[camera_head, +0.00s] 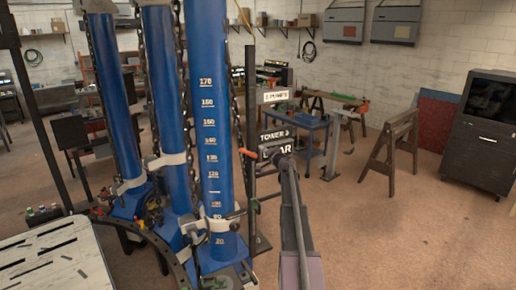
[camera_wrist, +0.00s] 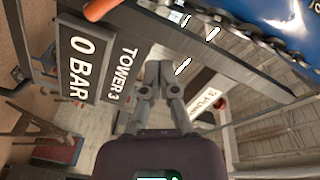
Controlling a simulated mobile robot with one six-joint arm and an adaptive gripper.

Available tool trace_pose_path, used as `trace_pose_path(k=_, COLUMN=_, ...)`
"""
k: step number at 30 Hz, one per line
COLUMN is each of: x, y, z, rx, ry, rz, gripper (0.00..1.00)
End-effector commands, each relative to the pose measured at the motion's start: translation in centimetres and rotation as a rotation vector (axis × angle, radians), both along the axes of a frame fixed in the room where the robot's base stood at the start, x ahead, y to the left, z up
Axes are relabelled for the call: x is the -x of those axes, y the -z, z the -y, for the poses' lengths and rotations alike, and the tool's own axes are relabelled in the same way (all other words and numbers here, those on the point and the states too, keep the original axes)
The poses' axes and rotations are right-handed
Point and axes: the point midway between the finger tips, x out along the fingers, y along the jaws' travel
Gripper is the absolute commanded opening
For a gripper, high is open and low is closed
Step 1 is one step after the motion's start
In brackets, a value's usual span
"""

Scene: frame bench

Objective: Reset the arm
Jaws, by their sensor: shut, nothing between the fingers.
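My gripper (camera_head: 273,153) is raised in front of the towers in the head view, at the end of my arm. In the wrist view my gripper (camera_wrist: 158,70) has its two fingertips together, with nothing between them. Close by is the dark sign (camera_head: 275,134) reading TOWER 3; its lower line is partly covered by my gripper in the head view. In the wrist view the sign (camera_wrist: 92,65) appears turned and reads TOWER 3, 0 BAR. It lies left of the fingers, and I cannot tell the exact gap.
An orange-tipped lever (camera_head: 248,153) sticks out beside the sign; it also shows in the wrist view (camera_wrist: 104,8). The blue numbered tower (camera_head: 208,110) and its chain stand left of my gripper. A wooden trestle (camera_head: 391,150) and dark cabinet (camera_head: 484,150) stand right, with open floor before them.

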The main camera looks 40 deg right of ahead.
Motion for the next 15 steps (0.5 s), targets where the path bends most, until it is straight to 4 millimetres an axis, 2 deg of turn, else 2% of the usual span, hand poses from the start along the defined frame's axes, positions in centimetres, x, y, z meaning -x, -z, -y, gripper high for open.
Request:
trace_pose_path(k=4, x=0.99, y=-0.05, z=-0.22, rx=0.000, ry=-0.001, rz=0.000, gripper=0.00)
trace_pose_path(k=15, x=1.11, y=-0.05, z=-0.27, rx=0.000, ry=-0.002, rz=0.000, gripper=0.00)
